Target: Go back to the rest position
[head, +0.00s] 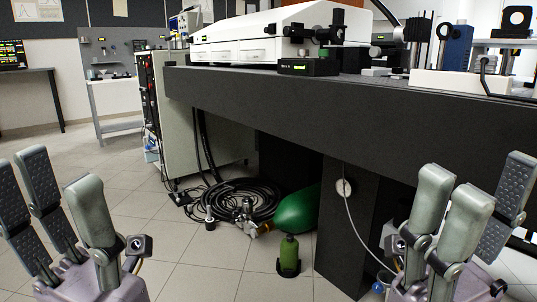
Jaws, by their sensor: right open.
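My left gripper (58,185) shows at the lower left, its grey padded fingers pointing up and spread apart, with nothing between them. My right gripper (482,185) shows at the lower right, fingers also up and apart, empty. It stands in front of the side of the dark optical table (330,112) in the picture; whether it touches the table cannot be told. The rest of both arms is out of view.
A white instrument housing (240,40) and several optical mounts stand on the table. Below are coiled black hoses (235,195), a green cylinder (297,210) and a small green bottle (289,252). A rack cabinet (185,110) stands left of the table. The tiled floor at left is clear.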

